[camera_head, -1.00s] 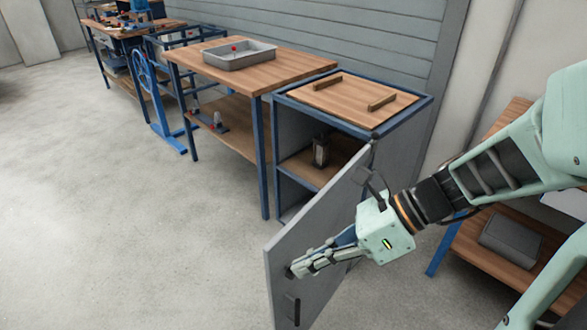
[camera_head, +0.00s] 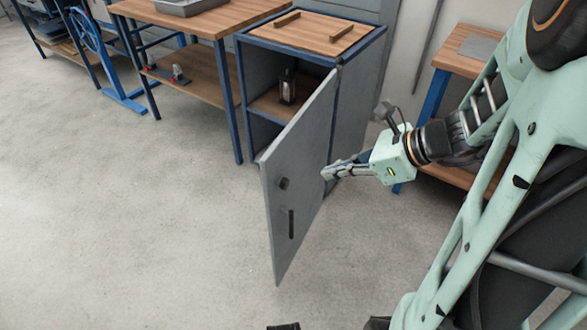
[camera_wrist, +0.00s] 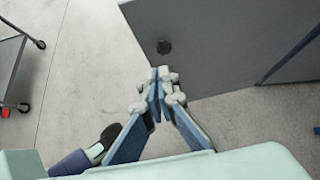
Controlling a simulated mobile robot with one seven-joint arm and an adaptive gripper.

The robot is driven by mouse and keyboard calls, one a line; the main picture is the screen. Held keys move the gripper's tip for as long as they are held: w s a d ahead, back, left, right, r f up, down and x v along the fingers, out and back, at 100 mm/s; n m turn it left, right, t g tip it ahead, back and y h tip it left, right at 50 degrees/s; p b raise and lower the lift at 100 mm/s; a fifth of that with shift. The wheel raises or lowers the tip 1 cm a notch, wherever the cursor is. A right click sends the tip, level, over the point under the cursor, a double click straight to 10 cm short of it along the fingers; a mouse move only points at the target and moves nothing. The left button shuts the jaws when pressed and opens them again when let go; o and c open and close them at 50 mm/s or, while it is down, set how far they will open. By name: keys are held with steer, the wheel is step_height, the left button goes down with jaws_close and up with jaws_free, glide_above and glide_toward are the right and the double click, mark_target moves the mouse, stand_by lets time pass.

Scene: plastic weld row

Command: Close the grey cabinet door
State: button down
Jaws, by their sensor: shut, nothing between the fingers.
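The grey cabinet door (camera_head: 300,160) stands wide open, hinged at the right front edge of the blue-framed cabinet (camera_head: 368,75). Its face toward me carries a dark round knob (camera_head: 284,183) and a dark vertical handle (camera_head: 291,223) near the free edge. My gripper (camera_head: 325,174) is shut and empty, to the right of the knob and in front of the door in the head view. In the wrist view the shut fingertips (camera_wrist: 162,74) overlap the edge of the door (camera_wrist: 225,40), just below the knob (camera_wrist: 164,47). I cannot tell whether they touch it.
A dark lantern-like object (camera_head: 287,86) stands on the cabinet's inner shelf. A wooden-topped workbench (camera_head: 215,22) with a grey tray (camera_head: 185,5) is left of the cabinet. Another wooden bench (camera_head: 455,50) is at the right. The floor (camera_head: 150,220) left of the door is clear.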

mark_target(276, 178)
steer(key=b+x, duration=0.1)
steer(key=x, duration=0.3)
steer(key=r+b+x, duration=0.1)
steer(key=b+x, duration=0.1)
steer(key=x, duration=0.2)
steer(key=a+b+x, duration=0.1)
steer(key=x, duration=0.3)
steer(key=shift+w+a+r+b, duration=0.15)
steer(key=shift+w+b, duration=0.15)
steer(key=shift+b, duration=0.05)
steer(key=shift+w+a, duration=0.3)
steer(key=shift+a, duration=0.1)
